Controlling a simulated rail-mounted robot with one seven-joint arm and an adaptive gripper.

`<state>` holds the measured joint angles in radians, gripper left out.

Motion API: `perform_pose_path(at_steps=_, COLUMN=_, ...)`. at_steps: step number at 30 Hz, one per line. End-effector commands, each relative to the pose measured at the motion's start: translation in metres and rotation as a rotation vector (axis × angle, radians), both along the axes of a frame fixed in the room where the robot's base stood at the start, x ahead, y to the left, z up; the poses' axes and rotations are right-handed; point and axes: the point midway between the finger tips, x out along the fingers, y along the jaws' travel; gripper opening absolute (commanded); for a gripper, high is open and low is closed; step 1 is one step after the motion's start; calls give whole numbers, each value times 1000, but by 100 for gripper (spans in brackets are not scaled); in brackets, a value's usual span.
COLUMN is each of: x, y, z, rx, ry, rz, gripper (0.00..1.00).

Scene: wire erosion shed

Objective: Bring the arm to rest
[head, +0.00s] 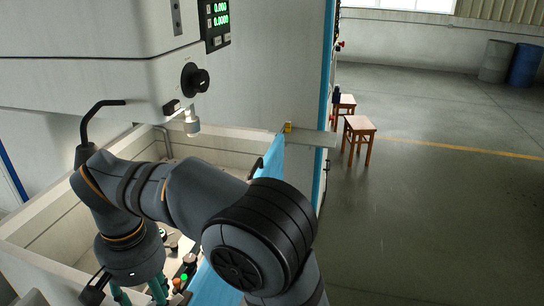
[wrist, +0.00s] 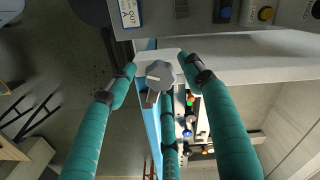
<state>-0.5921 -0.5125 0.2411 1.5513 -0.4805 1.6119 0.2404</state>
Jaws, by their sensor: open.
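My arm reaches from the lower middle of the head view over to the left, with its wrist bent down beside the machine's open tank (head: 45,210). My gripper (head: 140,294) points downward at the bottom edge of that view, where its teal fingers are cut off. In the wrist view my gripper (wrist: 158,68) is open, with teal fingers spread. A grey knob (wrist: 160,74) on a pale plate shows between the fingertips. I cannot tell whether any finger touches it. Nothing is seen held.
A control panel with buttons (head: 183,277) sits close to my gripper. The machine head (head: 90,70) hangs above the tank, with a nozzle (head: 191,122) below. A blue panel (head: 272,160) edges the tank. Stools (head: 358,136) stand on open floor at the right.

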Motion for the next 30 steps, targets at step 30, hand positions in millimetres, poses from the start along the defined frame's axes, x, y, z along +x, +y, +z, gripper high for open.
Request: perform_pose_path(at_steps=30, x=0, y=0, z=89, rx=0, ry=0, rz=-184, gripper=51)
